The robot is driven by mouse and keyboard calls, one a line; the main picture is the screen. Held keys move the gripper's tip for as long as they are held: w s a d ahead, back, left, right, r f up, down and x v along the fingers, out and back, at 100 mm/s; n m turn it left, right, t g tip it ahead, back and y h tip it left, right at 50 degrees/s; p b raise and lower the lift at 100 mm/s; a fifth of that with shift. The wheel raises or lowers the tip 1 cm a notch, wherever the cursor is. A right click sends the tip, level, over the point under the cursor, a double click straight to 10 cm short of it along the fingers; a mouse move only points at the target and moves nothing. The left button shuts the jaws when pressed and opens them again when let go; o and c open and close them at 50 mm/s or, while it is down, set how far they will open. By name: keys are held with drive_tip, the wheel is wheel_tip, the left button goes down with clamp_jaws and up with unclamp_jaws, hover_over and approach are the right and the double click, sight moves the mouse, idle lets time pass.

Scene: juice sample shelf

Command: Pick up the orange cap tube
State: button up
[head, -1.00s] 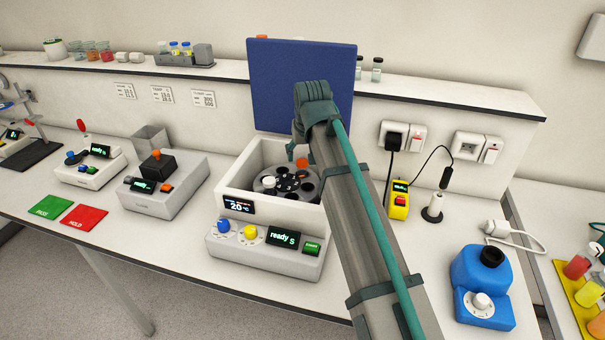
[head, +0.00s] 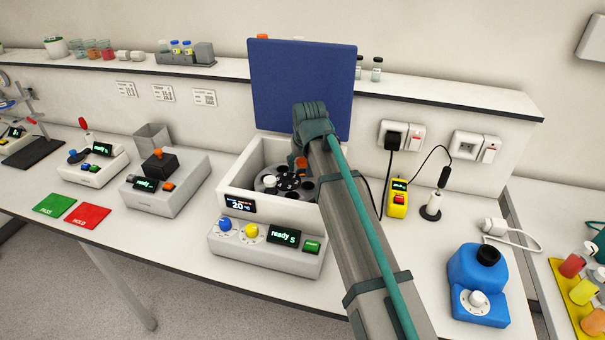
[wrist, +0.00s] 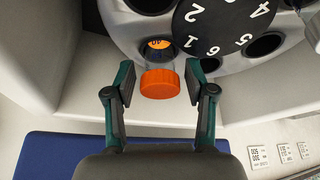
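The orange cap tube (wrist: 160,83) shows its ribbed orange cap in the wrist view, with a short clear section leading to a rotor hole. In the head view its cap (head: 301,163) shows inside the white centrifuge, partly behind my arm. The black numbered rotor (wrist: 222,22) is beside it. My gripper (wrist: 159,68) is open, one teal finger on each side of the cap, with a narrow gap visible on both sides. In the head view my wrist hides most of the gripper.
The white centrifuge (head: 232,187) has walls close around the rotor, and its raised blue lid (head: 300,80) stands behind my wrist. A yellow device (head: 397,200) and a blue mixer (head: 478,270) stand to the right. A control panel (head: 270,246) is in front.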

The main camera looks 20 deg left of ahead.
clamp_jaws()
